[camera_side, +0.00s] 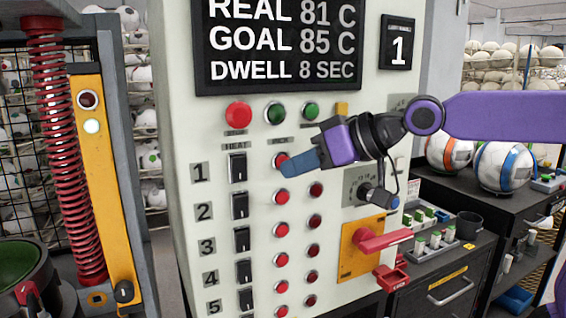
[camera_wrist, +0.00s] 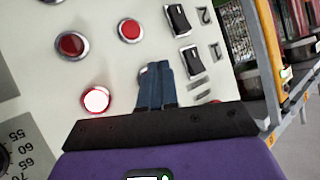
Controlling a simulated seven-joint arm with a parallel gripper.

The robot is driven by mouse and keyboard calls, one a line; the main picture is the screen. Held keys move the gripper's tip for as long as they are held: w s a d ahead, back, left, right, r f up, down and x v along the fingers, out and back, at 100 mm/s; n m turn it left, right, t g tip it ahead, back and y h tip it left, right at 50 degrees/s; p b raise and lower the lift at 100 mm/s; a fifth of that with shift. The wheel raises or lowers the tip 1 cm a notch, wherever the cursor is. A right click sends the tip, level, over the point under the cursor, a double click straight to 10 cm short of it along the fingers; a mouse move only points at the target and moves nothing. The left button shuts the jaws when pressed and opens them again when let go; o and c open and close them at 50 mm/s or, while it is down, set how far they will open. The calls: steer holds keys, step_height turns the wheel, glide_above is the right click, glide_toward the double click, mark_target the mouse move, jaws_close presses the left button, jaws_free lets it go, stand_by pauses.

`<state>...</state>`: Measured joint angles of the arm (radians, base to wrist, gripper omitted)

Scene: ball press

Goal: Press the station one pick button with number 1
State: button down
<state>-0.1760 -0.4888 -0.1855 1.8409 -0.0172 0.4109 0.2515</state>
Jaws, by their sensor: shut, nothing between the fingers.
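The station one pick button (camera_side: 280,159) is the red round button under the PICK label, in the row marked 1, on the cream panel. In the side view my gripper (camera_side: 288,168) has its blue fingertips at the button and partly covers it. In the wrist view my shut, empty fingers (camera_wrist: 157,70) hide most of the button; only part of its silver ring (camera_wrist: 144,73) shows on their left. I cannot tell whether the tips touch or press it. The red light beside it in row 1 (camera_wrist: 96,99) glows bright, and my gripper hides it in the side view.
Black heat switches (camera_side: 237,168) stand left of the pick buttons. Row 2's pick button (camera_side: 281,197) is just below. A knob (camera_side: 375,196) and a red handle (camera_side: 380,240) stick out on the right. A red spring press (camera_side: 75,180) stands left of the panel.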

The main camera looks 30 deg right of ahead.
steer(key=shift+s, duration=0.25)
steer(key=s, duration=0.5)
stand_by(0.5)
stand_by(0.7)
steer(key=s+d+f+n+g+h, duration=0.7)
steer(key=s+d+f+g, duration=0.2)
steer(key=s+d+f, duration=1.3)
step_height(320, 180, down, 3)
steer(key=shift+s+d+n+g, duration=0.3)
steer(key=shift+s+n, duration=0.1)
steer(key=shift+s, duration=0.75)
